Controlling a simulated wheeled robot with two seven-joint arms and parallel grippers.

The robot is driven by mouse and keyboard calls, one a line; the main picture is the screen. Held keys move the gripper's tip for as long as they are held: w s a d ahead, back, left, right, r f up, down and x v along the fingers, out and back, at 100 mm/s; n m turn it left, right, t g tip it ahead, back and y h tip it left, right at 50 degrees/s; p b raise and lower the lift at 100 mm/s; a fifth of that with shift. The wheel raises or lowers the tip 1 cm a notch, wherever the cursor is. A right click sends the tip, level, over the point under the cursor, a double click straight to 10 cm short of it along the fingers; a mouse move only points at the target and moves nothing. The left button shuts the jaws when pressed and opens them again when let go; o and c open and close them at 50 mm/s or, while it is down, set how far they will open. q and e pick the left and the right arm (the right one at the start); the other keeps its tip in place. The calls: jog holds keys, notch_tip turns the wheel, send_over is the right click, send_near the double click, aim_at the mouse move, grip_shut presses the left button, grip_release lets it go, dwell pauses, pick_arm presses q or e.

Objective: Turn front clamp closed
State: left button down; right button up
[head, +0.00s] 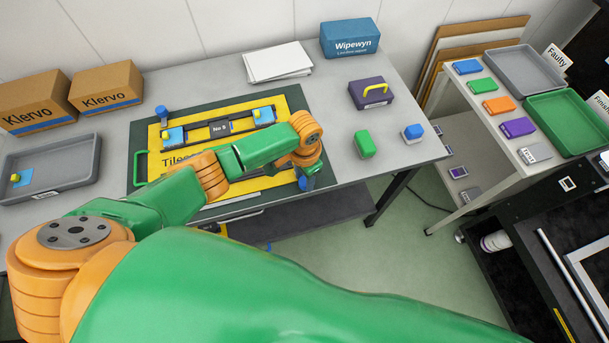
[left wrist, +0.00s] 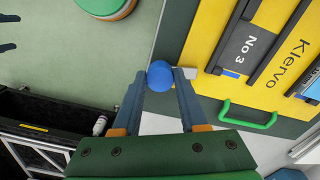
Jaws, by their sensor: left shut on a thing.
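The front clamp's round blue knob (left wrist: 161,76) sits between my left gripper's (left wrist: 160,86) fingertips in the left wrist view. The gripper is shut on it from both sides. A small light grey piece (left wrist: 187,71) beside the right fingertip reaches the edge of the yellow board (left wrist: 203,50); I cannot tell the clamp's exact angle. In the head view my left gripper (head: 304,178) is at the board's front right corner, and the arm hides much of the board (head: 180,140). The back clamp (head: 161,114) has a blue knob at the back left. My right gripper is not in view.
The board lies on a dark green base (head: 142,130) on the grey table (head: 340,120). A green handle (head: 139,167) stands at its left. A grey tray (head: 82,165) is left.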

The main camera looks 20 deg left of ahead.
pick_arm(q)
jog(key=shift+m, duration=1.1)
jog(key=shift+c, duration=2.2)
grip_release()
jog(key=shift+w+r, duration=0.1)
jog(key=shift+r, duration=0.25)
notch_tip(320, 180, up, 6)
jog(key=shift+r+b, duration=0.2)
jog(key=shift+b, duration=0.1)
